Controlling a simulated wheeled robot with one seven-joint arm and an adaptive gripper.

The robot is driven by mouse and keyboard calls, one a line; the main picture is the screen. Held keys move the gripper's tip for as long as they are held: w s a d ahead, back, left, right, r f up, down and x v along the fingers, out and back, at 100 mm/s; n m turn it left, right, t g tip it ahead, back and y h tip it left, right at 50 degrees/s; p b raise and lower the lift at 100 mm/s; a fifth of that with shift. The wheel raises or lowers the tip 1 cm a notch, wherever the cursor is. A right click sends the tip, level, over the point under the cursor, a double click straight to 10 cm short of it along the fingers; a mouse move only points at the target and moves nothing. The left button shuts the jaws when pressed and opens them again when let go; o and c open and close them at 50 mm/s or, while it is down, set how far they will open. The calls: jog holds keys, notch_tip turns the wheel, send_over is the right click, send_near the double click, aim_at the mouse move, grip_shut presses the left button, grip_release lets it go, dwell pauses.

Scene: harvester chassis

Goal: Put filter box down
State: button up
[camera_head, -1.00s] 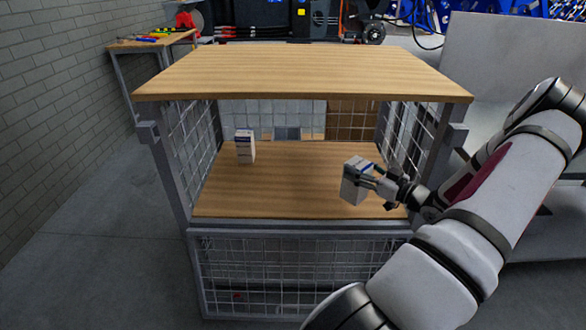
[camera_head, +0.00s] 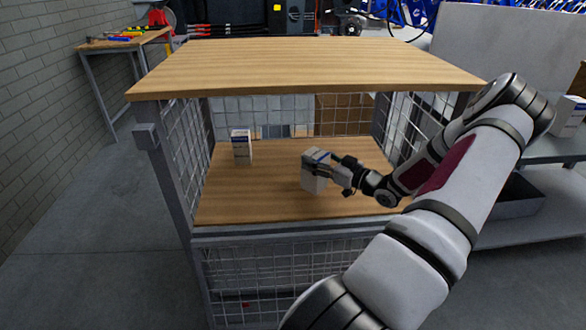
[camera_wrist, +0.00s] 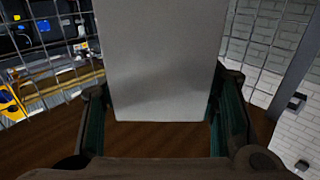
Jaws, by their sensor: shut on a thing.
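The filter box (camera_head: 313,180), white with a blue band near its top, is held upright at the middle of the shelf inside the wire-mesh rack. My gripper (camera_head: 330,172) reaches in from the right and is shut on it. In the wrist view the box (camera_wrist: 158,60) is a plain grey-white face between the two fingers of my gripper (camera_wrist: 160,115). I cannot tell whether its base touches the wooden shelf (camera_head: 260,200) or hangs just above it. A second, similar white box (camera_head: 241,147) stands on the shelf further back to the left.
Mesh sides (camera_head: 186,135) bound the shelf left and right. The front left of the shelf is clear. Another white box (camera_head: 568,117) stands on a grey surface at far right.

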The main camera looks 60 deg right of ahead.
jog(key=w+a+f+b, duration=0.1)
jog(key=w+f+b, duration=0.3)
jog(key=w, duration=0.3)
jog(key=shift+w+a, duration=0.2)
jog(key=shift+w, duration=0.1)
jog(key=shift+f, duration=0.15)
jog(key=o, duration=1.8)
jog(key=shift+f, duration=0.1)
jog(key=shift+c, duration=0.2)
jog(key=s+a+p, duration=0.1)
jog(key=s+p, duration=0.2)
jog(key=s, duration=0.9)
jog(key=shift+s, duration=0.1)
